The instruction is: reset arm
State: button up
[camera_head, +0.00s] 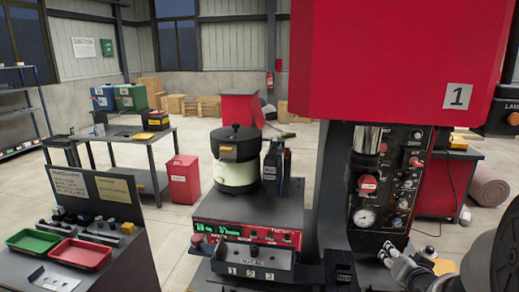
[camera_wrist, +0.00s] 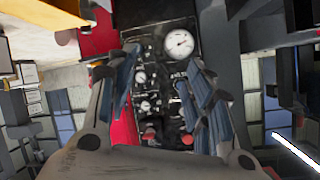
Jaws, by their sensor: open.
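My gripper (camera_wrist: 164,78) is open in the wrist view, with its two ribbed fingers apart and nothing between them. Beyond the fingers is a dark control panel with a round white gauge (camera_wrist: 178,43), dials and red knobs. In the head view my gripper (camera_head: 396,262) is at the lower right, in front of and below the panel (camera_head: 396,170) of the red machine (camera_head: 385,60). My dark arm fills the lower right corner. I cannot tell the exact gap between the fingertips and the panel.
A bowl feeder (camera_head: 238,175) stands on a control box left of the red machine. A bench at the lower left holds a green tray (camera_head: 35,239) and a red tray (camera_head: 80,254). A worktable (camera_head: 150,147) and a red bin (camera_head: 182,180) stand behind. Open floor lies between them.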

jog(key=s+a+r+n+g+y, duration=0.2)
jog(key=s+a+r+n+g, duration=0.1)
jog(key=s+a, duration=0.9)
jog(key=s+a+r+n+g+y, duration=0.2)
jog(key=s+a+r+n+g, duration=0.1)
jog(key=s+a, duration=1)
jog(key=s+n+g, duration=0.1)
jog(key=s+n, duration=0.1)
jog(key=s, duration=0.1)
jog(key=shift+g, duration=0.3)
